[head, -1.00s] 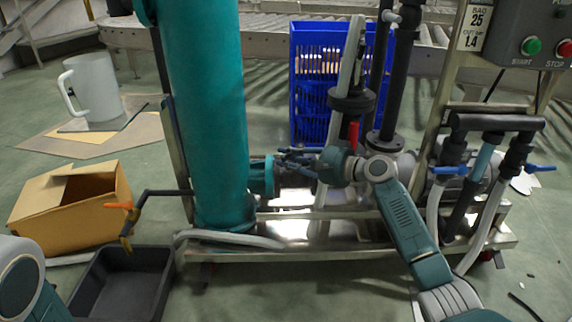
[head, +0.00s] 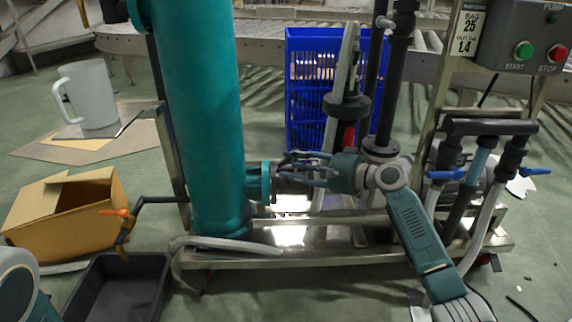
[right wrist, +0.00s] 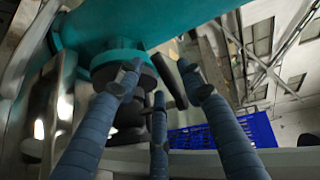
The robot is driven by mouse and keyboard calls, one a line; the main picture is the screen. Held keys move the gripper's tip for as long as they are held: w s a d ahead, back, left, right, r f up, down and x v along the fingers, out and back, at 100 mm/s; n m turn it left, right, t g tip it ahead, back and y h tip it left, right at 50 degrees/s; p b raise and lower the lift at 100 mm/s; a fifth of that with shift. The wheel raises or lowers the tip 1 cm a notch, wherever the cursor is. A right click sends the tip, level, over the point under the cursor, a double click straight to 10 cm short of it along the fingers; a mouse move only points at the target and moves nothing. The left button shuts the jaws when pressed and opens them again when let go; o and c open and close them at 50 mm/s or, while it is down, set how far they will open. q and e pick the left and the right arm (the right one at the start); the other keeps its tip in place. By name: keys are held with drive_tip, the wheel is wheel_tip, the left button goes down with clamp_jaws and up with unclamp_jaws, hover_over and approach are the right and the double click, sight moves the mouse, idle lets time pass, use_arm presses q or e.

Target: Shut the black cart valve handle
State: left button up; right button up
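My right gripper (head: 290,169) is in front of the pipe flange (head: 262,182) at the foot of the teal column, its fingers pointing left. In the right wrist view its three fingers (right wrist: 160,88) are spread and nothing is clamped between them. A dark bar, which looks like the black valve handle (right wrist: 176,84), shows between the fingertips, beside the dark flange (right wrist: 118,66). I cannot tell whether a finger touches it. In the head view I cannot pick the handle out behind the fingers. My left gripper is out of view.
A teal column (head: 200,120) stands left of the gripper on a steel frame (head: 330,250). A red handle (head: 348,137) and black pipes are close behind. Blue valve handles (head: 445,175) are to the right. A blue crate (head: 305,90) stands behind, a black tray (head: 118,285) lower left.

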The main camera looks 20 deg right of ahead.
drive_tip(key=v, duration=0.8)
drive_tip(key=shift+s, duration=0.25)
drive_tip(key=shift+d+r, duration=0.1)
